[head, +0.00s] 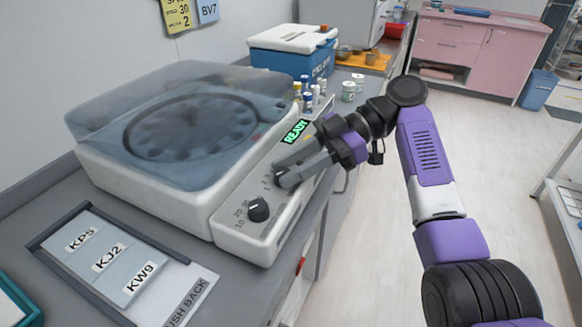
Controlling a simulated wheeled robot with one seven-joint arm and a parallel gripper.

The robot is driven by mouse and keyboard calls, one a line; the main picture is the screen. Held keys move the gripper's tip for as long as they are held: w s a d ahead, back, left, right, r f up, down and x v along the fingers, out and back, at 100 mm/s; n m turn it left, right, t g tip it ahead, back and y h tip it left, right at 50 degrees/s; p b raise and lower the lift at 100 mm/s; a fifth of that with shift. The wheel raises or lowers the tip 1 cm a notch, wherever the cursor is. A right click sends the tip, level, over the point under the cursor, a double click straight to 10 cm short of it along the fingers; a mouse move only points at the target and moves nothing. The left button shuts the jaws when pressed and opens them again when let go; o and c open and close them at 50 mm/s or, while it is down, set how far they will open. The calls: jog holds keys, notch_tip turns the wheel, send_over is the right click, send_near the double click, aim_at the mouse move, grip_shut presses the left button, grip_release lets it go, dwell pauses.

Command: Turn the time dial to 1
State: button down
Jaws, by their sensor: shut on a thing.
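A white centrifuge-like machine (150,205) stands on the grey counter, its smoky clear lid closed over a round rotor. Its sloped front panel (232,222) carries a green "READY" display (295,131) and dials. My gripper (281,178) reaches in from the right and is shut on the upper dial, which is mostly hidden by the fingers. Small marks show beside that dial, too small to read surely. A black lower dial (258,209) is uncovered, with marks such as 20 and 30 around it. The name of each dial is not legible.
A tray with cards KP5, KJ2 and KW9 (133,287) lies at the front left, by a "PUSH BACK" label. Small bottles (308,99) and a blue cooler (291,64) stand behind the machine. Notes (177,13) hang on the wall. Open floor lies right.

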jog(key=c, duration=1.1)
grip_release()
jog(key=shift+f, duration=0.2)
jog(key=shift+o, duration=0.2)
jog(key=shift+r, duration=0.1)
jog(key=v, duration=0.7)
jog(key=shift+d, duration=0.3)
jog(key=shift+w+r, duration=0.15)
